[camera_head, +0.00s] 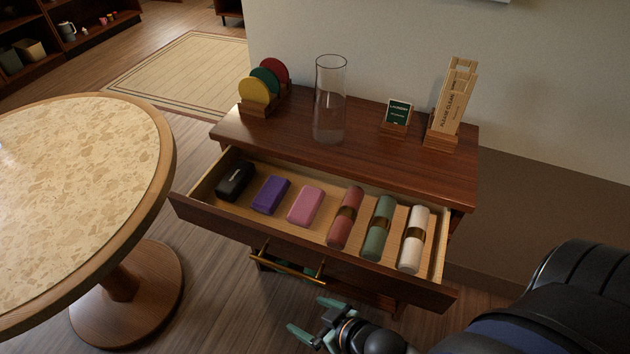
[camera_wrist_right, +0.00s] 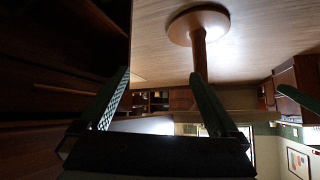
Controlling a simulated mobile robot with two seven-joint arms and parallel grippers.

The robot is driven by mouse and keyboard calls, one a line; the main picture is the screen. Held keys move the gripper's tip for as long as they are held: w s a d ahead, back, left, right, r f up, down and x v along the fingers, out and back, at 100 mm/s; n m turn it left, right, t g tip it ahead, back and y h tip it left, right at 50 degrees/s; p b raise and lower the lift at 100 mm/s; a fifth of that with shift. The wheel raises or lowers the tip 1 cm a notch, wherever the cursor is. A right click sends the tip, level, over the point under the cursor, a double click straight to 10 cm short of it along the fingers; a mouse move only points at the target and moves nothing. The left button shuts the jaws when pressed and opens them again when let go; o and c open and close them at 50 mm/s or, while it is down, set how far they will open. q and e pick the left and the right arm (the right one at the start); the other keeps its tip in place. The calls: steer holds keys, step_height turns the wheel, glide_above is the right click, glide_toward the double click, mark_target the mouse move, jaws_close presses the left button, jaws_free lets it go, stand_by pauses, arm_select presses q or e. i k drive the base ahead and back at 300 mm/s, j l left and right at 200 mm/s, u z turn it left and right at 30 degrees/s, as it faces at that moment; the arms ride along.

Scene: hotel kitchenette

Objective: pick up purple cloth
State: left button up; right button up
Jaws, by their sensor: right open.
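The purple cloth (camera_head: 271,195) is a small folded block lying in the open top drawer (camera_head: 300,225) of a dark wooden cabinet. It sits between a black item (camera_head: 235,181) on its left and a pink folded cloth (camera_head: 306,206) on its right. My right gripper (camera_head: 312,318) is open and empty, low in front of the drawer, below and to the right of the purple cloth. In the right wrist view its two fingers (camera_wrist_right: 158,100) stand apart with nothing between them. My left gripper is not in view.
Rolled red (camera_head: 345,217), green (camera_head: 378,228) and white (camera_head: 413,239) cloths fill the drawer's right part. The cabinet top holds a glass cylinder (camera_head: 329,105), coloured discs (camera_head: 260,85), a small sign (camera_head: 398,114) and a tag holder (camera_head: 451,105). A round table (camera_head: 80,180) stands close on the left.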

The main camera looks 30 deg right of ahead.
mark_target(270, 196)
steer(key=j+z, duration=0.15)
steer(key=z, duration=0.6)
